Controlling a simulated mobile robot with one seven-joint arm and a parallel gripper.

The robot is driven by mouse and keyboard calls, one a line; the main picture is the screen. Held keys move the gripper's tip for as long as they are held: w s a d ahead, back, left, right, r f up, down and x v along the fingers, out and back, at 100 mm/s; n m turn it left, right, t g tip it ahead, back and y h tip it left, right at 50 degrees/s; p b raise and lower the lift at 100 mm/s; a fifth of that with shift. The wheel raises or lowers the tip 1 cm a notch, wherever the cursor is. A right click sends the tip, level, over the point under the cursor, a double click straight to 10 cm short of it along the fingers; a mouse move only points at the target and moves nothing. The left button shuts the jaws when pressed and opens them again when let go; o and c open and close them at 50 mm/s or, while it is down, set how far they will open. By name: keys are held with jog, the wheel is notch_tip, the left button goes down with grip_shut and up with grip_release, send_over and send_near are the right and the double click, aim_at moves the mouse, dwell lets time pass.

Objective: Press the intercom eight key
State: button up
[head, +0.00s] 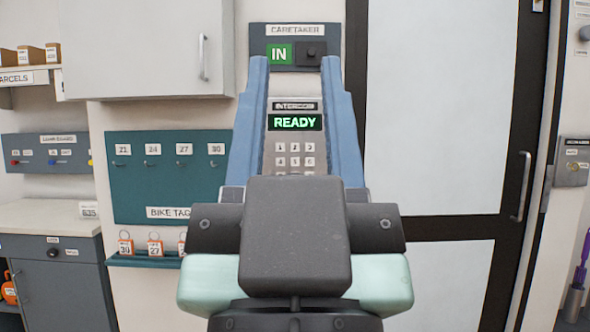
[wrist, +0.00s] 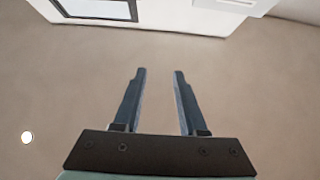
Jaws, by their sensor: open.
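The intercom (head: 294,137) is a grey metal panel on the wall, seen between my gripper's fingers in the head view. Its screen (head: 294,122) reads READY in green. The upper rows of its keypad (head: 294,155) show below the screen; the lower keys are hidden behind my gripper, and I cannot make out the eight key. My gripper (head: 295,65) is open and empty, with its two blue fingers raised on either side of the intercom. In the wrist view the fingers (wrist: 159,72) stand apart with nothing between them. The intercom is not in the wrist view.
Above the intercom is a caretaker panel (head: 296,47) with a green IN sign. A teal bike tag board (head: 165,178) and a white cabinet (head: 146,50) are to the left. A dark-framed door (head: 440,110) is to the right. A counter (head: 50,218) stands at far left.

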jog(key=shift+r, duration=0.25)
jog(key=shift+c, duration=1.2)
notch_tip(320, 180, up, 13)
jog(key=p, duration=1.3)
jog(key=shift+r+p, duration=0.15)
jog(key=shift+p, duration=0.25)
grip_shut()
jog(key=shift+w+f, duration=0.1)
jog(key=shift+f, duration=0.1)
jog(key=shift+w, duration=0.1)
